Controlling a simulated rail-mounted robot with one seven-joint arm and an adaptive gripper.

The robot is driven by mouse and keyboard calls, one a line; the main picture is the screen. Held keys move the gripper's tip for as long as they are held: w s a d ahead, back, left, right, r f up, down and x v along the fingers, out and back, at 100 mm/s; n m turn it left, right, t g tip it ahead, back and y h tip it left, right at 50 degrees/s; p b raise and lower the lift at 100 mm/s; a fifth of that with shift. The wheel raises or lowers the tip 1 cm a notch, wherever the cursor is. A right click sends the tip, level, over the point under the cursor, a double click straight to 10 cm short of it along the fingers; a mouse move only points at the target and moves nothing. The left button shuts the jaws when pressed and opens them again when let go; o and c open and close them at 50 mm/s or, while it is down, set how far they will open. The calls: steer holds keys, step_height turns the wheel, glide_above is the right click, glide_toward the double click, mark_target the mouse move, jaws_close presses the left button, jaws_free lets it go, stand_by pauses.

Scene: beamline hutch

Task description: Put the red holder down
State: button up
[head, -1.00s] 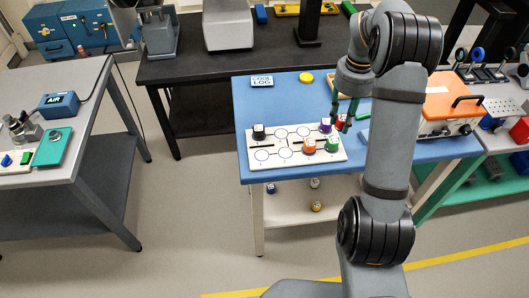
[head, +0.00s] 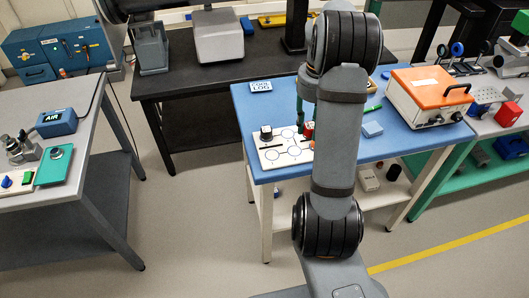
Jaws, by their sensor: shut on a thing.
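The red holder (head: 308,130) is in my gripper (head: 303,121), over the right-hand visible part of the white board (head: 262,157). The gripper's green fingers are shut on it. My arm hides part of the fingers, and I cannot tell whether the holder touches the board. The board has circles marked on it and lies on the blue tabletop. A black holder (head: 266,133) with a white top stands at the board's upper left. A sliver of an orange holder (head: 312,145) shows just below the red one. The right part of the board is hidden behind my arm.
A COOL LOG sign (head: 260,86) stands at the back of the blue tabletop (head: 240,103). Right of my arm are a green marker (head: 373,108), a light-blue block (head: 372,129) and an orange-topped case (head: 428,96). A black bench (head: 190,82) stands behind.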

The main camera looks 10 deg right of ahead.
steer(key=p, duration=0.2)
glide_above(272, 154)
step_height(272, 154, down, 6)
steer(key=shift+s+f, duration=0.15)
step_height(272, 154, down, 4)
steer(key=shift+r+p, duration=0.1)
steer(key=shift+p, duration=0.6)
steer(key=shift+f, duration=0.25)
steer(key=shift+f+b, duration=0.1)
steer(key=shift+b, duration=0.25)
steer(key=o, duration=1.1)
steer(key=shift+o, duration=0.3)
